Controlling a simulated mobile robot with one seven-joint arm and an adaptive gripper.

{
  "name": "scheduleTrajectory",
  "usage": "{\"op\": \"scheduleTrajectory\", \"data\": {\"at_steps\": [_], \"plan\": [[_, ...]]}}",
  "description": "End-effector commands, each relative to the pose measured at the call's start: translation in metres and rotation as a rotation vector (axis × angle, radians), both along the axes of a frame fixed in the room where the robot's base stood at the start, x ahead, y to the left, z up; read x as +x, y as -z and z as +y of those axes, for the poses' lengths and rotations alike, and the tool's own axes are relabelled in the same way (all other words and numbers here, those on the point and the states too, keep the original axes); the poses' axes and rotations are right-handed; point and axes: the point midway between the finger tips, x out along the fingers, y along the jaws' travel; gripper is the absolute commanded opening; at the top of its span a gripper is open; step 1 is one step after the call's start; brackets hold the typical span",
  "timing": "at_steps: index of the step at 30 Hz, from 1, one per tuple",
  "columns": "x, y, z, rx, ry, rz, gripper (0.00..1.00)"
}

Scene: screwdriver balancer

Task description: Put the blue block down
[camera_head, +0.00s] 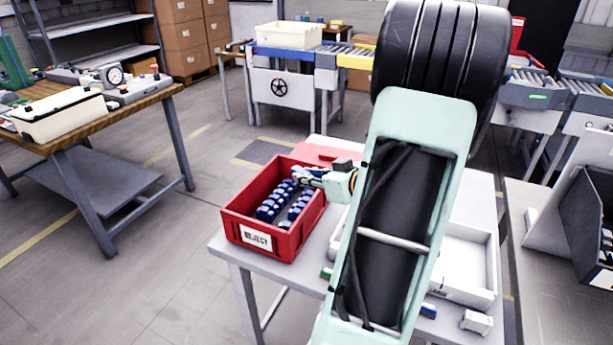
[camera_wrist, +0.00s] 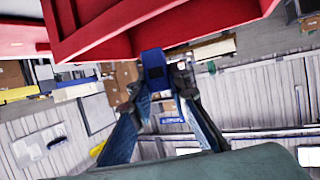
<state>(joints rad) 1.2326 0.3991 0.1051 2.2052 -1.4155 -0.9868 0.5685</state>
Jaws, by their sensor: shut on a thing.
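The blue block (camera_wrist: 154,66) is held between the fingertips of my gripper (camera_wrist: 160,84) in the wrist view. The gripper is shut on it. In the head view my gripper (camera_head: 308,175) is at the right inner side of a red bin (camera_head: 235,228) labelled REJECT. The held block is hard to tell apart there from the blue parts behind it. Rows of dark blue parts (camera_head: 272,207) lie inside the bin. In the wrist view a red bin wall (camera_wrist: 110,32) fills the top, close to the block; I cannot tell whether they touch.
The red bin stands on a light grey table (camera_head: 228,248). A wooden bench (camera_head: 150,97) stands at the left. The floor between is clear.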

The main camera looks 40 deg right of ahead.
Motion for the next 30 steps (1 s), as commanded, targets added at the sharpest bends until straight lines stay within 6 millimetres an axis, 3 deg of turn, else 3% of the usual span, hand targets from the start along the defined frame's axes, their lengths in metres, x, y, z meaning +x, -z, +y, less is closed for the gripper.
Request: {"op": "scheduleTrajectory", "data": {"at_steps": [12, 13, 17, 26, 30], "plan": [[0.000, 0.010, 0.000, 0.000, -0.001, 0.000, 0.00], [0.000, 0.010, 0.000, 0.001, 0.000, 0.000, 0.18], [0.000, 0.010, 0.000, 0.001, 0.000, 0.000, 0.33], [0.000, 0.009, 0.000, 0.000, 0.000, 0.000, 0.34], [0.000, -0.005, -0.001, -0.002, 0.000, -0.001, 0.34]]}}
